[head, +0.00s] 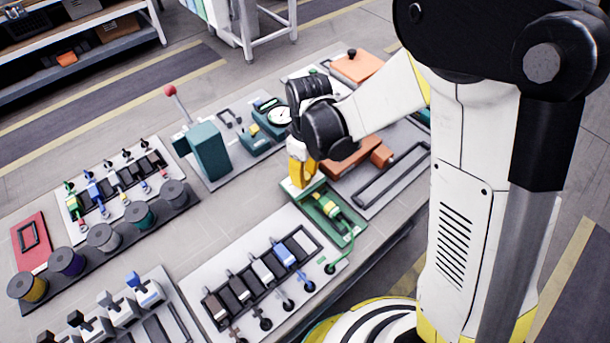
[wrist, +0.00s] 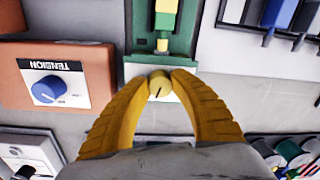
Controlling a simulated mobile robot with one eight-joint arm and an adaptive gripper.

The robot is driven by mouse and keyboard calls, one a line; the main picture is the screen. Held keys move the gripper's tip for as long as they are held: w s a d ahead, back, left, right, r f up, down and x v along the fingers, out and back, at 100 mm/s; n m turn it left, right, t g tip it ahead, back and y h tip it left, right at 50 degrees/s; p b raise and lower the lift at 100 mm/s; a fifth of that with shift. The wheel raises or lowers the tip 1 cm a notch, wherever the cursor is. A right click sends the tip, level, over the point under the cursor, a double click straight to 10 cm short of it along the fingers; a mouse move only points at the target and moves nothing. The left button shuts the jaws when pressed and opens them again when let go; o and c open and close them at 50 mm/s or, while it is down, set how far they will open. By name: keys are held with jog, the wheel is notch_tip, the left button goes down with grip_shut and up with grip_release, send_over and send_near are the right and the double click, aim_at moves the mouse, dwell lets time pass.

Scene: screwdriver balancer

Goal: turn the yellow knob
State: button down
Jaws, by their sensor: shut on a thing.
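My gripper (wrist: 160,92) has its two yellow fingers closed around a small yellow knob (wrist: 159,83) in the wrist view. The knob is round, with a dark line on its face, and sits on a pale plate at the end of a green fixture (wrist: 179,43). The fingertips appear to touch the knob on both sides. A green and yellow tool (head: 327,205) lies in the fixture.
An orange box (wrist: 95,88) labelled TENSION, with a blue knob (wrist: 48,89), stands close beside my gripper. A teal stand with a red-tipped lever (head: 209,150) rises to the left. A rack of switches (head: 250,283) lies in front. Bare bench lies between.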

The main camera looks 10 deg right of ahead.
aim_at(307, 176)
jog(key=m, duration=0.4)
jog(key=shift+m, duration=0.3)
jog(key=shift+s+m+b, duration=0.1)
jog(key=shift+m+b, duration=0.3)
jog(key=shift+m, duration=1.5)
jog(key=c, duration=1.1)
grip_release()
jog(key=r, duration=1.2)
jog(key=shift+d, duration=0.3)
